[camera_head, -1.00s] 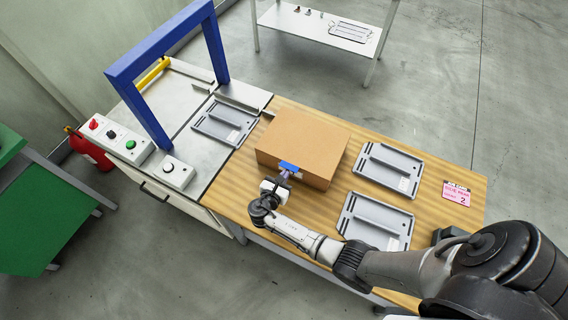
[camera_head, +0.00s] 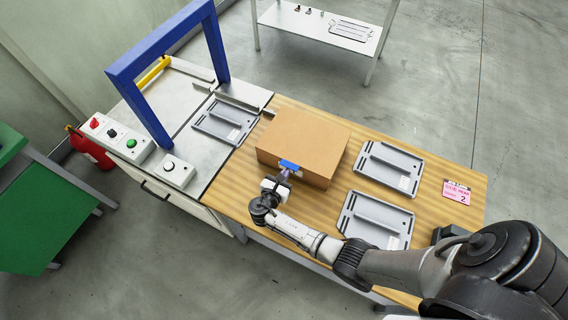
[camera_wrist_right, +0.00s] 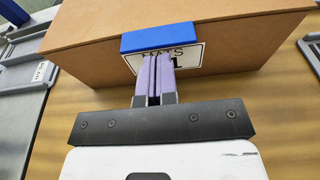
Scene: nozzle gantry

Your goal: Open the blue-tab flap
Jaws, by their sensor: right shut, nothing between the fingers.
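The brown cardboard box (camera_head: 306,142) stands on the wooden table, its top closed. The blue tab (camera_head: 289,166) sits at the top edge of its front face. In the right wrist view the blue tab (camera_wrist_right: 160,37) lies over a white label reading "MATS" (camera_wrist_right: 187,58). My right gripper (camera_head: 284,174) is shut and empty. In the right wrist view its purple fingertips (camera_wrist_right: 155,60) are right at the tab's lower edge, in front of the label; I cannot tell whether they touch the tab. My left gripper is not in view.
Grey trays lie right of the box (camera_head: 390,168), in front of it (camera_head: 376,222) and left of it (camera_head: 225,122). A blue gantry frame (camera_head: 162,62) and a button panel (camera_head: 117,139) stand at the left. A pink sign (camera_head: 457,193) lies at the table's right end.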

